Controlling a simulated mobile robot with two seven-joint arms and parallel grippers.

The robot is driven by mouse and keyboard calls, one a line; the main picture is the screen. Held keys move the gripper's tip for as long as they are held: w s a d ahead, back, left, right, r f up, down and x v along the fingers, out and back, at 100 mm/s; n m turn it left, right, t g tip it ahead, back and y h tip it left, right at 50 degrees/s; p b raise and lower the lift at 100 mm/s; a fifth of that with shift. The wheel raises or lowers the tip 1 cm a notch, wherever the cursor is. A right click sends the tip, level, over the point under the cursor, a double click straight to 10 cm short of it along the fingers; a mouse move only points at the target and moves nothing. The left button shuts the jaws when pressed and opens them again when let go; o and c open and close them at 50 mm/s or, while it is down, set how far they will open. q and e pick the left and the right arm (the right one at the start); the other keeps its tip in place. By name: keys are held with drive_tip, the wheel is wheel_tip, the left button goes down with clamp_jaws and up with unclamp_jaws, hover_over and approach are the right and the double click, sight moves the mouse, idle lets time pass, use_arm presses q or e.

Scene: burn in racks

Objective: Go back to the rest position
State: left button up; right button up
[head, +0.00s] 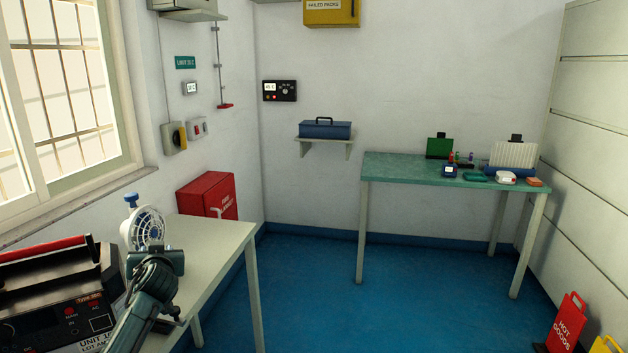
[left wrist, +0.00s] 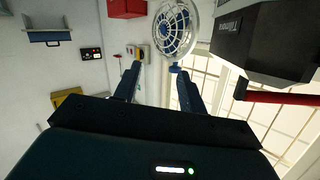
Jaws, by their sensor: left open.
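My left arm comes in at the lower left of the head view, above the cream bench (head: 215,238) and between the black unit (head: 70,290) and the open floor. In the left wrist view my left gripper (left wrist: 157,70) has its two dark blue fingers apart, with nothing between them. A white and blue fan (head: 148,228) stands behind my arm in the head view, partly hidden by it. The fan also shows just beyond the fingertips in the left wrist view (left wrist: 176,32). My right gripper is in neither view.
The black unit has a red handle bar (head: 42,249). A red box (head: 207,195) is at the bench's far end. A green table (head: 400,168) with small items stands at the back right. Red and yellow floor signs (head: 567,323) stand at lower right. The blue floor (head: 320,290) between is clear.

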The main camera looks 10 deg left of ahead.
use_arm(q)
drive_tip(key=w+d+r+m+t+h, duration=0.3)
drive_tip(key=w+d+m+t+h, duration=0.1)
drive_tip(key=d+m+h, duration=0.3)
drive_tip(key=s+d+f+m+g+h, duration=0.1)
drive_tip(key=s+d+f, duration=0.3)
drive_tip(key=f, duration=0.2)
drive_tip(key=s+d+f+h, duration=0.1)
drive_tip(key=s+d+f, duration=0.3)
drive_tip(key=f, duration=0.2)
drive_tip(key=s+d+f+g+h, duration=0.1)
drive_tip(key=s+d+f, duration=0.3)
drive_tip(key=s, duration=0.6)
drive_tip(key=s+d+f+g+h, duration=0.1)
drive_tip(key=s+d+f, duration=0.4)
drive_tip(key=s, duration=0.6)
drive_tip(key=s+d+f+g+h, duration=0.1)
drive_tip(key=s+d+f+g, duration=0.2)
drive_tip(key=s, duration=0.8)
wheel_tip(320, 180, down, 2)
drive_tip(key=d, duration=0.2)
drive_tip(key=shift+d+f, duration=0.15)
drive_tip(key=shift+d, duration=0.2)
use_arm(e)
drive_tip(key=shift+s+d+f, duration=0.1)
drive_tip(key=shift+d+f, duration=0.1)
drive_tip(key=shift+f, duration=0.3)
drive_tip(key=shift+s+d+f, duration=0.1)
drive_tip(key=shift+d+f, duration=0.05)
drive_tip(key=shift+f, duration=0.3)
